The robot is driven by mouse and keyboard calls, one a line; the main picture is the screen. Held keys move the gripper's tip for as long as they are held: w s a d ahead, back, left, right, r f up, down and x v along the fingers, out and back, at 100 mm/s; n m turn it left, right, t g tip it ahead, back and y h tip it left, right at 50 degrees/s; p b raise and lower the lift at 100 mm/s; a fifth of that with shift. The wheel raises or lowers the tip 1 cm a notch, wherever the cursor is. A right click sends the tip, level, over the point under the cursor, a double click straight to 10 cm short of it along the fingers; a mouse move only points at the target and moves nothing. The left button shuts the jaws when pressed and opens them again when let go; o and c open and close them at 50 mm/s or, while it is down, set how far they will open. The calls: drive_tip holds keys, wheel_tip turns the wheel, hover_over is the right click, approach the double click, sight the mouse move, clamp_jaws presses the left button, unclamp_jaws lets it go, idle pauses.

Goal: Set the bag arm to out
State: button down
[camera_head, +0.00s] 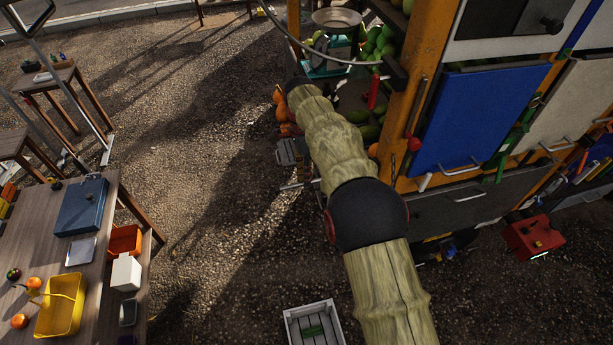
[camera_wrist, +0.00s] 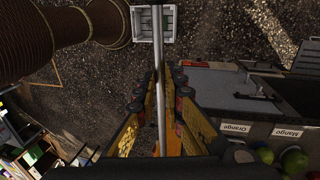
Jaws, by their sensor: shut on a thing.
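A thin pale metal rod, which looks like the bag arm (camera_wrist: 161,112), runs lengthwise through the middle of the wrist view. My gripper (camera_wrist: 160,98) has its yellow fingers on either side of it and is shut on it. The rod's far end reaches towards a white crate at the top of that view. In the head view my gripper is largely hidden beyond my arm, beside the truck's front corner. I cannot clearly make out the rod or its mount there.
The white crate (camera_head: 289,325) stands on the gravel. The fruit truck, with its blue panel (camera_head: 481,115) and orange post (camera_head: 428,60), is at the right. A scale pan (camera_head: 337,18) is at the top. A wooden table (camera_head: 98,262) is at the left; open gravel lies between.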

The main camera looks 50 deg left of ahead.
drive_tip(key=c, duration=2)
unclamp_jaws()
drive_tip(key=shift+o, duration=0.5)
drive_tip(key=shift+d, duration=0.1)
